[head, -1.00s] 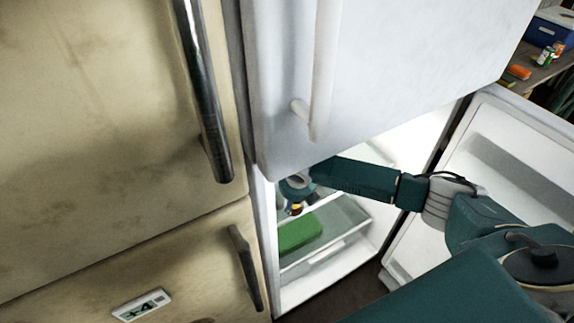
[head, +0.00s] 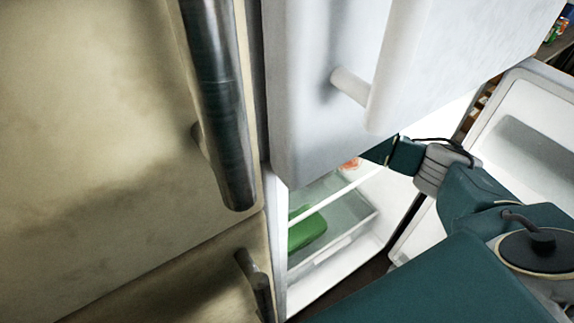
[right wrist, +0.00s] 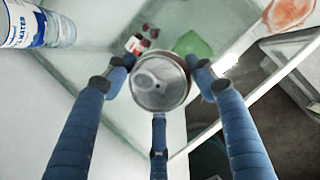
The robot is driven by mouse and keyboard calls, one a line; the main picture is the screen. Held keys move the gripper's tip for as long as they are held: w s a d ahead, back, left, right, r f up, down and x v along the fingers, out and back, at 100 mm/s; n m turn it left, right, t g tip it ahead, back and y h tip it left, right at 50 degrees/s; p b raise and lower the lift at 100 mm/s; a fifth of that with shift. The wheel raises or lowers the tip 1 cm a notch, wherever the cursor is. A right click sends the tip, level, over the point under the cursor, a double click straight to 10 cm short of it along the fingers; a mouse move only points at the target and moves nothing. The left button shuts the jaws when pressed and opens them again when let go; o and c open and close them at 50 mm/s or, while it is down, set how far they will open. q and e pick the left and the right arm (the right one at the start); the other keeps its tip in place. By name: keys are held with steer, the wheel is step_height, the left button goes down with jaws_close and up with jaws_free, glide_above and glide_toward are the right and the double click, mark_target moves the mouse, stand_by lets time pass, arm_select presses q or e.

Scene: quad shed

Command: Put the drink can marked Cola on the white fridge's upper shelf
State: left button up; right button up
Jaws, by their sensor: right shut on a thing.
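The white fridge (head: 300,110) has its lower compartment open. A clear shelf with a white front edge (head: 335,199) shows inside; the same edge shows in the right wrist view (right wrist: 243,97). My right arm reaches into the compartment, and the white upper door hides its gripper in the head view. In the right wrist view my right gripper (right wrist: 160,85) is shut on a drink can (right wrist: 160,90), seen from above by its silver top. The can's marking is hidden, and I cannot tell whether it touches the shelf. My left gripper is out of view.
A green item (head: 306,233) lies lower down, and an orange item (head: 350,164) is inside. The open fridge door (head: 530,150) is at right.

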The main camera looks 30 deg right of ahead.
steer(key=shift+s+a+r, duration=0.1)
steer(key=shift+s+a, duration=0.05)
steer(key=shift+s, duration=0.45)
steer(key=shift+c, duration=0.8)
steer(key=shift+s+r, duration=0.15)
steer(key=shift+r, duration=0.05)
steer(key=o, duration=1.2)
steer(key=shift+w+f, duration=0.2)
steer(key=shift+f, duration=0.15)
steer(key=o, duration=0.4)
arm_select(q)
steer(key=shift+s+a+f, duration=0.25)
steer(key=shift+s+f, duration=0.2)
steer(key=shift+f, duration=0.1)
arm_select(e)
steer(key=shift+o, duration=0.2)
steer(key=shift+r, duration=0.15)
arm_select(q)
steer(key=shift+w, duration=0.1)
arm_select(e)
steer(key=shift+s, duration=0.1)
